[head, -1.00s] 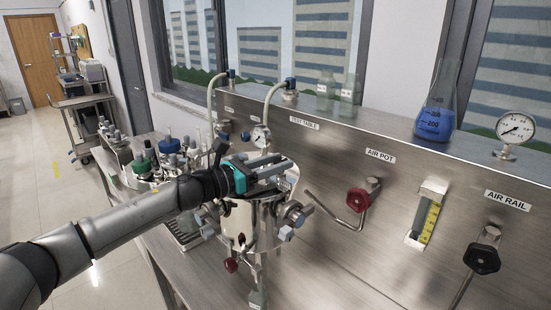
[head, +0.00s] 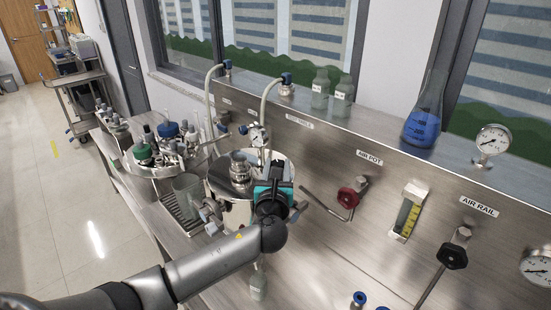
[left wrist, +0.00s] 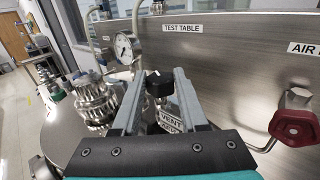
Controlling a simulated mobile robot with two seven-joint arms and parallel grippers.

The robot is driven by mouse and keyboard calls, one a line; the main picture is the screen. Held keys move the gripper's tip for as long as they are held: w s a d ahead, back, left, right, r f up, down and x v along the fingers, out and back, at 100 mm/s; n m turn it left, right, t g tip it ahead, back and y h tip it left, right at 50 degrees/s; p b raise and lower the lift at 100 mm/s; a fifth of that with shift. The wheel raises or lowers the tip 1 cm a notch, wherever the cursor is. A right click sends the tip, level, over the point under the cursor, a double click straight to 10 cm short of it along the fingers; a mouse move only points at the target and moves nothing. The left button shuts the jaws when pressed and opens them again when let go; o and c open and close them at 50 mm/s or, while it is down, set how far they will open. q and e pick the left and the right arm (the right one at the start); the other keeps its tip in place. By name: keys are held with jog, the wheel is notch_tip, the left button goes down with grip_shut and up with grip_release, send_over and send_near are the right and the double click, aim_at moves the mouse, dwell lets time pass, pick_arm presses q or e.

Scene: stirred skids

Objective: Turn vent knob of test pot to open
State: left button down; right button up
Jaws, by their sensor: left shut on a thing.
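The test pot (head: 222,184) is a round steel vessel in front of the steel panel, with fittings on its lid. Its lid (left wrist: 62,132) fills the lower left of the left wrist view. The vent knob (left wrist: 158,86) is small and black with a pale mark on top, beside a plate reading VENT (left wrist: 171,120). My left gripper (left wrist: 159,76) is over the lid, its two fingers on either side of the knob and shut on it. In the head view, the left gripper (head: 275,172) hides the knob. My right gripper is not in view.
A dial gauge (left wrist: 124,47) and a ribbed steel fitting (left wrist: 92,98) stand close to the left finger. A red AIR POT knob (head: 348,198) sticks out from the panel at right. A glass beaker (head: 187,190) and crowded bottles stand left of the pot.

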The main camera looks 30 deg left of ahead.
pick_arm(q)
jog(key=n+g+y, duration=0.1)
jog(key=y, duration=0.1)
jog(key=n+g+y, duration=0.1)
jog(key=n, duration=0.1)
jog(key=shift+w+d+y, duration=0.15)
jog(key=shift+d+y, duration=0.15)
jog(key=shift+y, duration=0.1)
jog(key=n+g+y+b, duration=0.2)
jog(key=g+y, duration=0.1)
jog(key=shift+w+d+f+n, duration=0.1)
jog(key=shift+w+d+n, duration=0.05)
jog(key=shift+n, duration=0.15)
jog(key=n+g+y+b, duration=0.2)
jog(key=shift+w+g, duration=0.15)
jog(key=shift+g, duration=0.25)
jog(key=shift+w+n+g+y+b, duration=0.1)
jog(key=shift+n+g+y+b, duration=0.8)
jog(key=shift+n+g+b, duration=0.8)
jog(key=shift+m+b, duration=0.3)
jog(key=shift+b, duration=0.15)
jog(key=c, duration=0.7)
grip_release()
